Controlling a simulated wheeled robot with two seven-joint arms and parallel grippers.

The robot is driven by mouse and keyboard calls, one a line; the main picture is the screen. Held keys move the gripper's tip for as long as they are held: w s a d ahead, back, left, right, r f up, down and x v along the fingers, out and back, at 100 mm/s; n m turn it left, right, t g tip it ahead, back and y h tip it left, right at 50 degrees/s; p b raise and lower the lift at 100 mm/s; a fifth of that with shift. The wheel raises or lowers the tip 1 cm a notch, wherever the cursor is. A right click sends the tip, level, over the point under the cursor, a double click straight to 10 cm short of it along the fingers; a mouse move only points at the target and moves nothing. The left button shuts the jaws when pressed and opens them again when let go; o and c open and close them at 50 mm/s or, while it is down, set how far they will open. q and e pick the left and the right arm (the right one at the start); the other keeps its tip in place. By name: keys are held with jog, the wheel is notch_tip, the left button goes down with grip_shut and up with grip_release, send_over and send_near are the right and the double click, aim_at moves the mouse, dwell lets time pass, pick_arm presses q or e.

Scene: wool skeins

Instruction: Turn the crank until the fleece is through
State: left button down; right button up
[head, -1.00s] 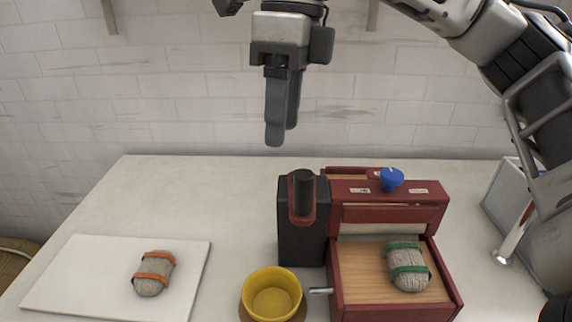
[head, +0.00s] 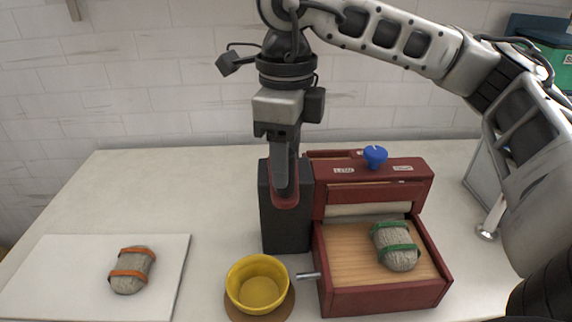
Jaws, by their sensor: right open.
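A dark red machine (head: 368,188) stands on the table, with a pale roller above a wooden-floored tray (head: 345,262). A grey wool bundle with green bands (head: 396,246) lies in that tray, in front of the roller. A black housing (head: 285,225) is at the machine's left side. It carries the crank, whose red arm (head: 286,203) shows just below my fingers. My right gripper (head: 284,184) points down, open, at the crank; its fingers hide the black handle. I cannot tell whether they touch it. My left gripper is not in view.
A grey bundle with orange bands (head: 131,270) lies on a white board (head: 60,262) at left. A yellow bowl (head: 257,284) stands on a brown round mat near a metal peg (head: 308,276). A blue knob (head: 375,157) tops the machine. The table's back left is clear.

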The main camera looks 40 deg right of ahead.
jog(key=shift+f, duration=0.95)
jog(key=shift+c, duration=0.3)
grip_shut()
jog(key=shift+w+a, duration=0.1)
